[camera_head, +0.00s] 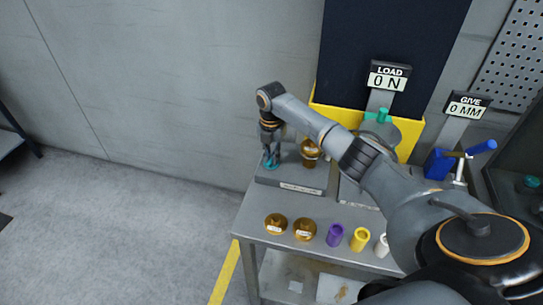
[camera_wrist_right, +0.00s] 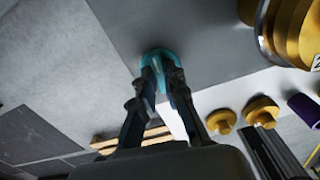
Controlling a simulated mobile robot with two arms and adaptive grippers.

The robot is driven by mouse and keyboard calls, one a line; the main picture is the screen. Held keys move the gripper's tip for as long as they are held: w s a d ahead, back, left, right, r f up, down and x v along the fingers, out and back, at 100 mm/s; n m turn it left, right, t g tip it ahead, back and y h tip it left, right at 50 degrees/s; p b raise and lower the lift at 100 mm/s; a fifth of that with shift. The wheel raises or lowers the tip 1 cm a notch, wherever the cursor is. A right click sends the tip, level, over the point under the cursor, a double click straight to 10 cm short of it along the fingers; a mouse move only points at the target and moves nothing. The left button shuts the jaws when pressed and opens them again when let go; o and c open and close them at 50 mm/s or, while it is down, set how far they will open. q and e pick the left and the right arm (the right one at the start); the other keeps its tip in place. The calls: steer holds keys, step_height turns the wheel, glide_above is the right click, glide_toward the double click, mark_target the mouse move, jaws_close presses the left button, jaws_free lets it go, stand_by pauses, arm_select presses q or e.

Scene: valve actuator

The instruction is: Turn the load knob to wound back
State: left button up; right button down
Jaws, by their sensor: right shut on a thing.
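My right gripper (camera_head: 269,148) reaches down at the left end of the bench and is shut on a small teal knob (camera_head: 271,163). In the right wrist view the two fingertips (camera_wrist_right: 163,82) close on the rounded teal knob (camera_wrist_right: 158,55), which stands out from a grey surface. The fingers partly hide the knob, and its turn angle cannot be told. A sign marked LOAD (camera_head: 389,76) reads 0 N. The label on the grey block (camera_head: 262,180) under the knob is too small to read. My left gripper is out of view.
A brass weight (camera_head: 310,150) stands close right of the gripper. Brass pieces (camera_head: 276,223), a purple cup (camera_head: 335,235) and a yellow cup (camera_head: 360,239) line the bench front. A GIVE sign (camera_head: 467,105) reads 0 MM. Left of the bench is open floor.

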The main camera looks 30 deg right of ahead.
mark_target(271, 160)
steer(key=shift+a+f, duration=0.1)
stand_by(0.4)
steer(key=c, duration=1.4)
jaws_free()
steer(key=shift+r, duration=0.4)
step_height(271, 160, up, 11)
steer(key=shift+r, duration=0.15)
